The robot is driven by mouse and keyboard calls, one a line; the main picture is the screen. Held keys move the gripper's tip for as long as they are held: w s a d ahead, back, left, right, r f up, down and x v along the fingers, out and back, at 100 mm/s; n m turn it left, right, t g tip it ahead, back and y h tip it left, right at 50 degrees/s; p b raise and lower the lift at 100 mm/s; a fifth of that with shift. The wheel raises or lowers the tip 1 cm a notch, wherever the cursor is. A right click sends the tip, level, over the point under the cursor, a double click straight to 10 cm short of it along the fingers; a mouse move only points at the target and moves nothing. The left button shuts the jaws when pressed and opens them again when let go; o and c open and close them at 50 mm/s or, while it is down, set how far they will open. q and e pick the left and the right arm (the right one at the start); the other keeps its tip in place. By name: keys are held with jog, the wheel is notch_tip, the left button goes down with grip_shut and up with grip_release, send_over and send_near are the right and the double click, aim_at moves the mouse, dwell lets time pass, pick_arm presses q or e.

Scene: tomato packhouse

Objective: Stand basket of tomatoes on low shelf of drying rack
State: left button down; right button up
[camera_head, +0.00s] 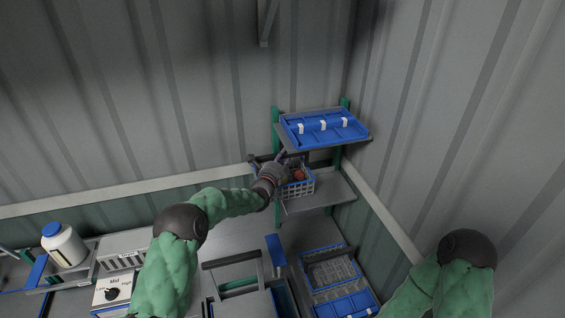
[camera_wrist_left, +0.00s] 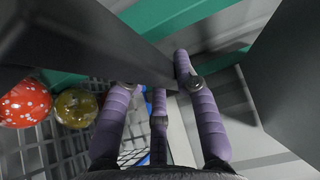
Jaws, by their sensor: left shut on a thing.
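The grey lattice basket (camera_head: 299,189) holds a red tomato (camera_head: 298,175) and others, upright over the left part of the drying rack's low shelf (camera_head: 335,188). I cannot tell whether its base touches the shelf. My left gripper (camera_head: 282,160) is at the basket's back left. In the left wrist view its purple fingers (camera_wrist_left: 158,75) close around a dark bar, apparently the basket's handle. That view also shows a speckled red tomato (camera_wrist_left: 25,103) and an olive one (camera_wrist_left: 76,107) beside the lattice wall. My right arm shows at lower right, but its gripper is out of view.
A blue tray (camera_head: 325,130) with white clips sits on the rack's upper shelf, above the basket. A green post (camera_head: 277,215) stands at the shelf's left front. Crates (camera_head: 333,272) lie below the rack. A white jar (camera_head: 64,246) stands far left. The low shelf's right part is bare.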

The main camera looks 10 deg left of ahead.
pick_arm(q)
jog(key=shift+w+f, duration=0.1)
jog(key=shift+w, duration=0.15)
jog(key=shift+s, duration=0.1)
jog(key=c, duration=1)
grip_release()
jog(key=shift+f, duration=0.25)
jog(key=shift+r, duration=0.15)
